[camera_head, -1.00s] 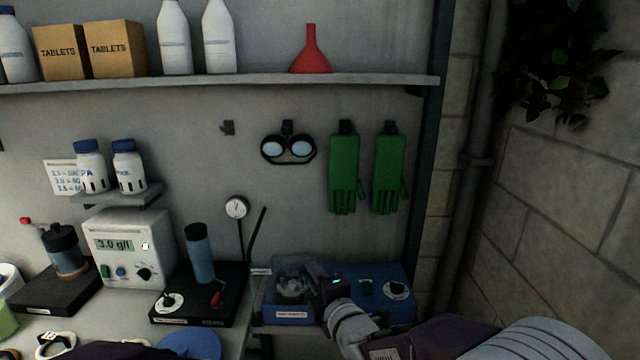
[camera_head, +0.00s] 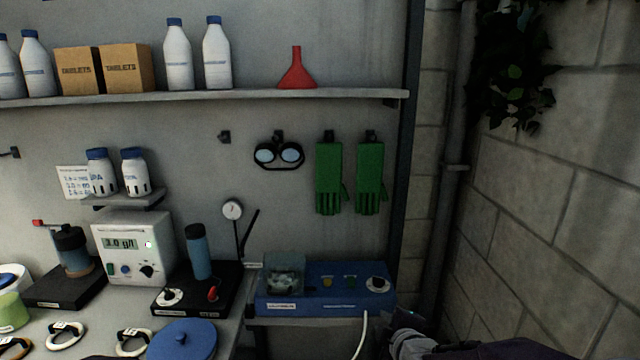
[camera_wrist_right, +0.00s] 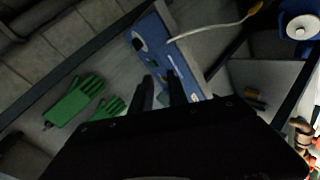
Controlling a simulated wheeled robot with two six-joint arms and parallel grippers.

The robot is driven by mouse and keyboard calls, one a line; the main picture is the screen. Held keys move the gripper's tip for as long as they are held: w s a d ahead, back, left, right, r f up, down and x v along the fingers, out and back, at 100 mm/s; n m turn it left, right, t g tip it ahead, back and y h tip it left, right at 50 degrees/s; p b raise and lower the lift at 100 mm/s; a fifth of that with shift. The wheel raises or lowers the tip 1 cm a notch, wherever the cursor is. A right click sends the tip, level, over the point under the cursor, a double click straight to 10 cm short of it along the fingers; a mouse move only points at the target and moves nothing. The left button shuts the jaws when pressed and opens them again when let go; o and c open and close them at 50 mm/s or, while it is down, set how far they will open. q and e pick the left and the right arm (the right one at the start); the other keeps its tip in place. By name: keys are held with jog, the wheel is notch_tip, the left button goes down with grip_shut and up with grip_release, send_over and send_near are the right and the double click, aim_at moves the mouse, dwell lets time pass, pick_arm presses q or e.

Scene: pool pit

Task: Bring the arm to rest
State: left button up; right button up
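My right arm comes in at the bottom right of the head view, with the right gripper (camera_head: 408,322) low beside the right end of a blue device. In the right wrist view the two dark fingers of the right gripper (camera_wrist_right: 160,90) stand apart with nothing held between them. The blue device (camera_head: 325,304) has a clear container (camera_head: 285,274) at its left end and a dial at its right. The blue device also shows beyond the fingers in the wrist view (camera_wrist_right: 152,42). My left gripper is not in view.
Green gloves (camera_head: 329,178) and goggles (camera_head: 279,154) hang on the wall. A shelf (camera_head: 200,97) above holds bottles, boxes and a red funnel (camera_head: 296,72). A white cable (camera_head: 361,335) hangs in front of the blue device. A stone wall (camera_head: 560,220) bounds the right side.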

jog(key=s+d+f+m+g, duration=0.1)
jog(key=s+f+m+g, duration=0.4)
jog(key=s, duration=0.5)
jog(key=s+d+f+m+g, duration=0.2)
jog(key=s+f+m+g, duration=0.3)
jog(key=s+f+m, duration=0.2)
jog(key=s+m, duration=0.2)
jog(key=s, duration=0.2)
jog(key=shift+f+m+g+h, duration=0.35)
jog(key=shift+m+g+h, duration=0.05)
jog(key=shift+w+d, duration=0.1)
